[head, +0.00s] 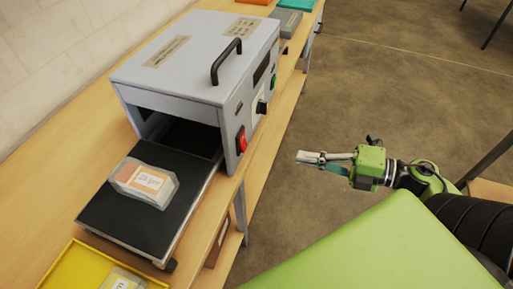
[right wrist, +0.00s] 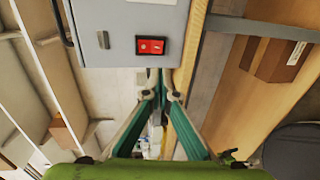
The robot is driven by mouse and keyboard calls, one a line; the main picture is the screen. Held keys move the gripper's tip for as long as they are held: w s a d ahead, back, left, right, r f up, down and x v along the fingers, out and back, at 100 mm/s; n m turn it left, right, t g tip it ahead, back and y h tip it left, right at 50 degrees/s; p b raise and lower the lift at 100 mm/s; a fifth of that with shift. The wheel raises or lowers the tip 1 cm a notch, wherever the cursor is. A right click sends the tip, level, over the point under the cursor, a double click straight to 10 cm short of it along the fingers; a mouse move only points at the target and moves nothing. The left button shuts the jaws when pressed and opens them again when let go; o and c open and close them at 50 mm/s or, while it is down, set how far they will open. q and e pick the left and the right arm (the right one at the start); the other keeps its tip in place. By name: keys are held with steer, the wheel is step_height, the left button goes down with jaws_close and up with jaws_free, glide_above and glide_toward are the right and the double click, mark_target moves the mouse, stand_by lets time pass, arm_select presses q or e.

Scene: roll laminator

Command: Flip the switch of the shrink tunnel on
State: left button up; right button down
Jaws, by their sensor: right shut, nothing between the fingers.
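The shrink tunnel (head: 190,62) is a grey box with a black handle on top, standing on the wooden bench. Its red rocker switch (head: 241,139) sits low on the side panel near the front opening. The right wrist view shows the switch (right wrist: 151,45) head-on in a black frame; I cannot tell which way it is set. My right gripper (head: 302,157) is shut and empty, to the right of the switch and apart from it. In the right wrist view its fingertips (right wrist: 158,92) meet just below the switch. My left gripper is not in view.
A wrapped package (head: 146,183) lies on the tunnel's dark feed bed (head: 120,218). A yellow tray (head: 70,262) is at the front left. A black knob (head: 262,107) and a green button (head: 273,81) are farther along the panel. Open floor lies right of the bench (head: 262,165).

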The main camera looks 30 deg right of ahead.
mark_target(246, 147)
steer(key=p+x, duration=0.3)
steer(key=x, duration=0.9)
steer(key=shift+w+r, duration=0.15)
steer(key=shift+w+a+p, duration=0.3)
steer(key=shift+w+a, duration=0.05)
steer(key=shift+f, duration=0.25)
